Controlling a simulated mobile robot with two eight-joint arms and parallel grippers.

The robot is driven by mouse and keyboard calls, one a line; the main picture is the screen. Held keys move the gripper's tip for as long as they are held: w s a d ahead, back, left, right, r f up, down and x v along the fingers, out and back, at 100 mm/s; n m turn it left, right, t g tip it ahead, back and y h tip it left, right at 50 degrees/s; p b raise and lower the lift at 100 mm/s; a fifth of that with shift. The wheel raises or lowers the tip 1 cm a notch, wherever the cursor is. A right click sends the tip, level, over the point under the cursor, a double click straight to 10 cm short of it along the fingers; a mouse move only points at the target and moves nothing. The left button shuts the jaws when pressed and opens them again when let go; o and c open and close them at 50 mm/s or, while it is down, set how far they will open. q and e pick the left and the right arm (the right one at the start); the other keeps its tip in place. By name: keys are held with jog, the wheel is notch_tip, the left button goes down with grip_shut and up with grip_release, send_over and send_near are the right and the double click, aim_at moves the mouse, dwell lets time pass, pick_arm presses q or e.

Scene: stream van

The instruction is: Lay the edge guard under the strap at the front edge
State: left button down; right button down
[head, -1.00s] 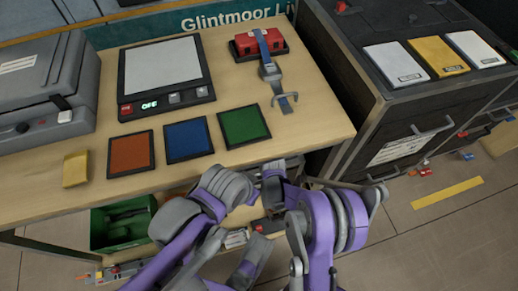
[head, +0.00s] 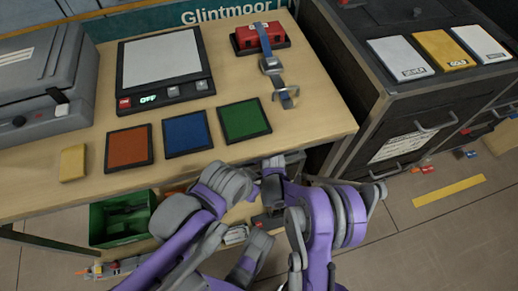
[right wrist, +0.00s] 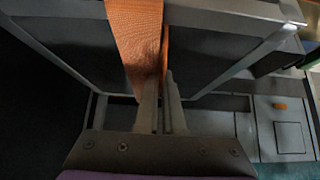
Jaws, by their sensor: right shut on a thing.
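My right gripper (right wrist: 162,105) in the right wrist view has its two fingers close together on a thin orange piece (right wrist: 165,50). A wide orange woven band (right wrist: 133,35) lies directly left of that piece and narrows toward the fingers. Which of these is the edge guard and which the strap is hard to tell. Both lie against a dark panelled face with a pale metal frame (right wrist: 60,15). In the head view my two purple arms reach in below the table edge, and I cannot make out either gripper there.
The wooden table (head: 310,130) holds a red block (head: 260,37) with a blue strap and grey buckle (head: 270,66), a scale (head: 165,65), and orange, blue and green pads (head: 244,121). A dark cabinet (head: 400,115) stands right. A green bin (head: 122,218) sits below.

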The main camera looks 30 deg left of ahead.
pick_arm(q)
jog(key=shift+f, duration=0.2)
pick_arm(e)
jog(key=shift+f, duration=0.25)
jog(key=c, duration=1)
grip_release()
jog(key=shift+o, duration=0.2)
